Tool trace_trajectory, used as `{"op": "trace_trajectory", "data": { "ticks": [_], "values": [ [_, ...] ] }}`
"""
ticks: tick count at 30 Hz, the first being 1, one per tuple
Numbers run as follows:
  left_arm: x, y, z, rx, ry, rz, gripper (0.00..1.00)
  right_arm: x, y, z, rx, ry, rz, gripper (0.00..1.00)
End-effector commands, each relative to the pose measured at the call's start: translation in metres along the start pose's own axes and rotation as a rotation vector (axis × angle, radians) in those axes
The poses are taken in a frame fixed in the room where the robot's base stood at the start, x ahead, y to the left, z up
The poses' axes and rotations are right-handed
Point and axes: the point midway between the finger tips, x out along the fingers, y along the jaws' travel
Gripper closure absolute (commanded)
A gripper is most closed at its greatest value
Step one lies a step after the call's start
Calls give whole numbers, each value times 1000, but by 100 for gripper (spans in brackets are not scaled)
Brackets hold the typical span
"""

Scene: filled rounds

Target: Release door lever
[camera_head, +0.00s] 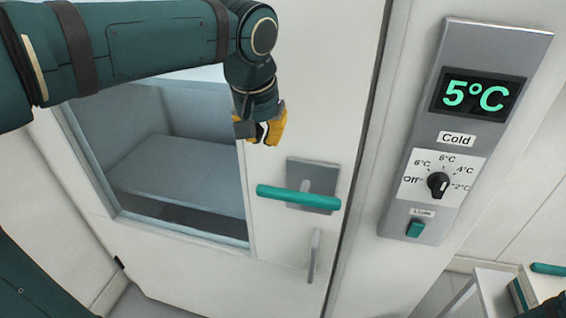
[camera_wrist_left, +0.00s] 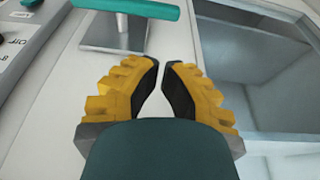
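The door lever (camera_head: 285,196) is a teal bar on a grey plate (camera_head: 325,175) on the white door (camera_head: 180,287). It lies nearly level, its free end to the left. It also shows at the top of the left wrist view (camera_wrist_left: 135,8). My left gripper (camera_head: 264,138), with yellow fingers, hangs above and left of the lever, apart from it. In the left wrist view the fingers (camera_wrist_left: 161,66) have a narrow empty gap between their tips, and the lever is beyond them. My right gripper is not in view.
A window (camera_head: 180,170) in the door shows a shelf inside. A lower grey pull handle (camera_head: 314,255) is below the lever. A control panel (camera_head: 425,140) right of the door reads 5°C, with a black dial and a teal switch. A small white table (camera_head: 492,290) stands lower right.

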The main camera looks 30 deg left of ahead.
Motion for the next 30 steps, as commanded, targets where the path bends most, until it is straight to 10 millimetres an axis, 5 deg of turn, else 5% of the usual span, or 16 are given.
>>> {"op": "trace_trajectory", "data": {
  "ticks": [16, 30],
  "values": [
    [9, 0, 0, 1, -2, 0, 100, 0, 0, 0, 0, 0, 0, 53],
    [95, 0, 0, 0, -5, -1, 100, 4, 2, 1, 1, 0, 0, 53]
  ]
}}
